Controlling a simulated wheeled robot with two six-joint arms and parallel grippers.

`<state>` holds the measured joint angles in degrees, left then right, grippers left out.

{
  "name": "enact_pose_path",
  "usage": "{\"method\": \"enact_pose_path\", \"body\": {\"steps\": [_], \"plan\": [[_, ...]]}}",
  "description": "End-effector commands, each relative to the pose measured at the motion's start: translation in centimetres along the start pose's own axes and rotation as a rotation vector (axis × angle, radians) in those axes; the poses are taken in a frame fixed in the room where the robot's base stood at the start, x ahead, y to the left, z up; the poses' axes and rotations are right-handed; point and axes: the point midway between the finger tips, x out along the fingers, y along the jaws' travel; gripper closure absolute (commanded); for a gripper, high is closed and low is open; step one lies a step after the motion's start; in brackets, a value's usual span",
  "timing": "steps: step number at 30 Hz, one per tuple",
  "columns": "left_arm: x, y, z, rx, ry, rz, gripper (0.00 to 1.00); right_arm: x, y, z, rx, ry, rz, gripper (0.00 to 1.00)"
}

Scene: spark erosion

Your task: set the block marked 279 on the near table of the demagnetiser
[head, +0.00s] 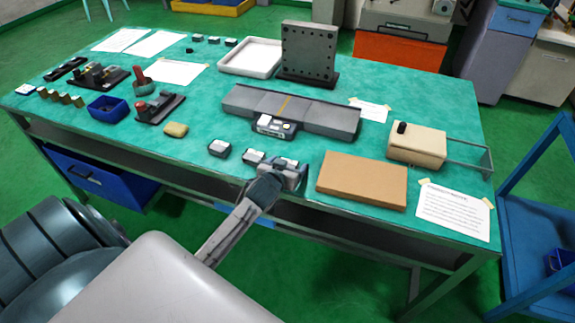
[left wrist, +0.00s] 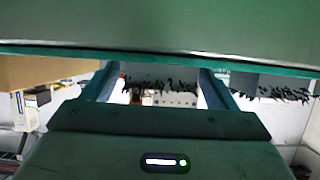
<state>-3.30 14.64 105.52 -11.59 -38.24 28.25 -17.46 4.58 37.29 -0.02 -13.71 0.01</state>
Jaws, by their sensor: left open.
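The demagnetiser appears to be the long dark grey flat unit (head: 325,114) with a yellow stripe across its middle and a small control panel (head: 273,126) on its front side. Its top looks bare. Small grey blocks with pale tops stand near the table's front edge: one block (head: 219,148) at the left and another block (head: 253,157) beside my gripper. Their numbers are too small to read, so I cannot tell which is 279. My left gripper (head: 284,168) is open at the front edge. Its spread fingers show in the left wrist view (left wrist: 160,75), with no held block visible. My right gripper is not in view.
A brown board (head: 362,181) lies right of my gripper. A beige box with a wire frame (head: 417,146) stands farther right. A dark upright plate with holes (head: 309,50) and a white tray (head: 250,57) are behind the demagnetiser. A yellowish pad (head: 176,130) lies left of the blocks.

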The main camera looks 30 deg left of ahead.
Motion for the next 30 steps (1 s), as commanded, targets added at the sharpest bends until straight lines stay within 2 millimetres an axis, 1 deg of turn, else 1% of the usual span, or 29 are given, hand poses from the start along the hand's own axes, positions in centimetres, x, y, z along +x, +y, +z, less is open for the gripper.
{"method": "enact_pose_path", "body": {"steps": [7, 8, 9, 11, 12, 17, 18, 26, 30], "plan": [[0.25, 0.01, 0.05, 0.0, 0.0, 0.0, 0.2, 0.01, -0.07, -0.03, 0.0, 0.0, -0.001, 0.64], [0.24, 0.01, 0.05, 0.0, 0.0, 0.0, 0.24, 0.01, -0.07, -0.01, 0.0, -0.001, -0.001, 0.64], [0.24, 0.01, 0.05, 0.0, 0.0, 0.0, 0.32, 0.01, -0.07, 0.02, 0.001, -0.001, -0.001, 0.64], [0.23, 0.01, 0.05, 0.0, 0.0, 0.0, 0.44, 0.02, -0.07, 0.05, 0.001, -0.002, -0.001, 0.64], [0.23, 0.02, 0.05, 0.0, 0.0, 0.0, 0.51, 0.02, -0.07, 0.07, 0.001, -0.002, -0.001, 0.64], [0.22, 0.02, 0.05, 0.0, 0.0, 0.0, 0.83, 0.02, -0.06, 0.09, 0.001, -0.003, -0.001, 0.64], [0.2, 0.04, -0.12, 0.0, 0.003, 0.001, 0.91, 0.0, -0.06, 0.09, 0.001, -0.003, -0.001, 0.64], [0.17, 0.04, -0.22, 0.0, 0.003, 0.001, 0.92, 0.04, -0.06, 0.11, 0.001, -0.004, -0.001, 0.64], [-0.07, 0.03, -0.87, 0.0, 0.006, 0.001, 0.92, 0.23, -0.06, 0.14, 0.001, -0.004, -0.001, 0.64]]}}
